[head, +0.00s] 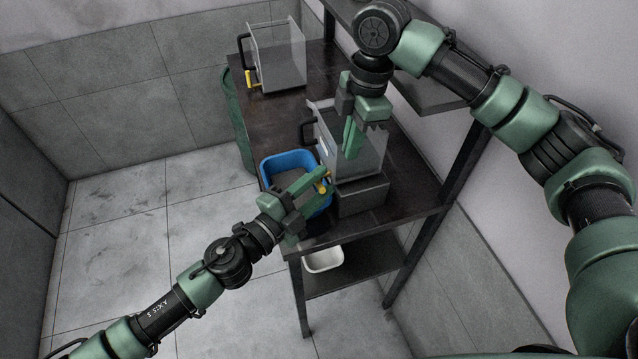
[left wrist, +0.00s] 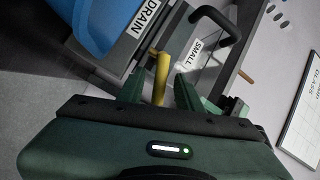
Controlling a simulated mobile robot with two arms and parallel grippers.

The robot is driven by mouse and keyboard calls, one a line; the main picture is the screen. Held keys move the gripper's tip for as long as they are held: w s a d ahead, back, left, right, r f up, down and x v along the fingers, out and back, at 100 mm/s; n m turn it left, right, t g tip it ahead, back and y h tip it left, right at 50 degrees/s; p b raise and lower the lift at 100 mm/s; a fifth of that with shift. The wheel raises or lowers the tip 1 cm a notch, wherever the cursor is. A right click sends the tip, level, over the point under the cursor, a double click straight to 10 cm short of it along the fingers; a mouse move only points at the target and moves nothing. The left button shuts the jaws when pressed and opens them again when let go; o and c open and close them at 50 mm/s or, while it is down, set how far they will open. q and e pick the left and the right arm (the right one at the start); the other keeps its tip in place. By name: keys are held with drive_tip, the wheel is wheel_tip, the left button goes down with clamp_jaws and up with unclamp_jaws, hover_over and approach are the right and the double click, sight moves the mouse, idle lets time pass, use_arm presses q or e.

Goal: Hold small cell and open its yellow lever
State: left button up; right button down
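The small cell (head: 368,158) is a clear-walled box with a black handle (head: 307,131), standing on a grey block on the dark table. Its yellow lever (head: 322,187) also shows in the left wrist view (left wrist: 162,72), beside the "SMALL" label (left wrist: 197,55). My left gripper (head: 325,180) is at the lever; in the left wrist view its fingers (left wrist: 158,95) are open, one on each side of the lever, with gaps visible. My right gripper (head: 352,152) points down at the small cell, fingers close together; whether a wall is between them I cannot tell.
A blue tub (head: 272,163) sits left of the small cell, close to my left gripper. A larger clear cell (head: 280,62) with its own yellow lever (head: 251,78) stands at the back. A white tub (head: 324,262) is on the lower shelf. A "DRAIN" label (left wrist: 135,20) is near the blue tub.

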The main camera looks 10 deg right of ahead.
use_arm(q)
clamp_jaws()
drive_tip(key=shift+d, duration=0.15)
drive_tip(key=shift+s+f+m, duration=0.1)
drive_tip(key=shift+m, duration=0.2)
drive_tip(key=shift+f+m+t+h, duration=0.3)
drive_tip(key=shift+m+h, duration=0.3)
drive_tip(key=shift+m, duration=0.3)
unclamp_jaws()
